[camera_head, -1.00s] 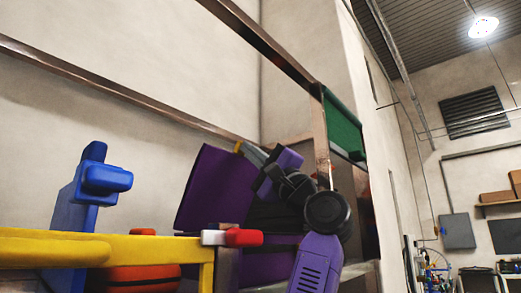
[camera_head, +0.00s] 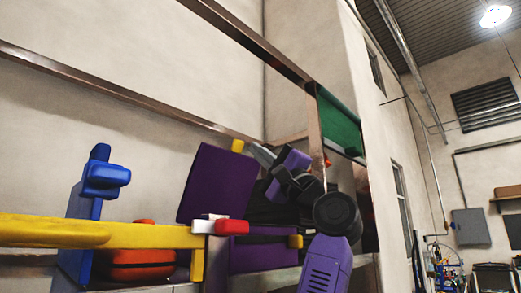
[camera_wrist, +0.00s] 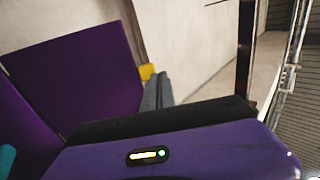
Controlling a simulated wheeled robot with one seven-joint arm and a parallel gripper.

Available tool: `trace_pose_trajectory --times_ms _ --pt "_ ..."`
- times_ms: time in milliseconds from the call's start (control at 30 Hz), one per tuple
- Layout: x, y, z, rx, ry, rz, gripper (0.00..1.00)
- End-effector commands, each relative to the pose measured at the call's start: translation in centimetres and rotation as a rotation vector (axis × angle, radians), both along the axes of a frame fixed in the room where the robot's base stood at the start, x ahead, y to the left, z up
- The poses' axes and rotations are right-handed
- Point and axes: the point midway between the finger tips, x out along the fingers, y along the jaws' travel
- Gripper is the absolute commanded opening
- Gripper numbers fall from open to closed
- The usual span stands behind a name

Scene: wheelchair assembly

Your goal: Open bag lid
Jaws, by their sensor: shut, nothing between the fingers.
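The purple bag lid (camera_head: 217,183) stands raised and leans back above the purple bag body (camera_head: 262,257) in the head view. A yellow tab (camera_head: 238,146) sits at the lid's upper right corner. My gripper (camera_head: 262,155) is shut and empty, with its grey tip beside that tab; whether they touch is unclear. In the wrist view the lid (camera_wrist: 75,65) fills the left, with the yellow tab (camera_wrist: 147,72) just beyond my grey fingers (camera_wrist: 158,92). The bag's inside is hidden.
A yellow bar (camera_head: 130,236), a red-and-white piece (camera_head: 225,226) and a red-orange box (camera_head: 142,265) are in front and left of the bag. A blue bracket (camera_head: 92,190) stands at left. Metal frame bars (camera_head: 255,40) and a green panel (camera_head: 340,124) surround the arm's area.

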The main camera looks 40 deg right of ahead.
Motion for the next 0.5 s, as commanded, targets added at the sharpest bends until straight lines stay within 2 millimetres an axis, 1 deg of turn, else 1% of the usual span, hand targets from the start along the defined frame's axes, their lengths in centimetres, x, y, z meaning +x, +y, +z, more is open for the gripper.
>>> trace_pose_trajectory --times_ms 33,167,367,500 --pt "-0.7 -0.1 -0.3 -0.001 -0.005 -0.003 0.0" --pt "-2.0 -0.2 -1.1 0.001 -0.004 -0.004 0.0" --pt "-4.5 -0.3 -2.3 0.001 -0.005 -0.005 0.0" --pt "-6.5 -0.3 -3.3 0.0 -0.005 -0.004 0.0"
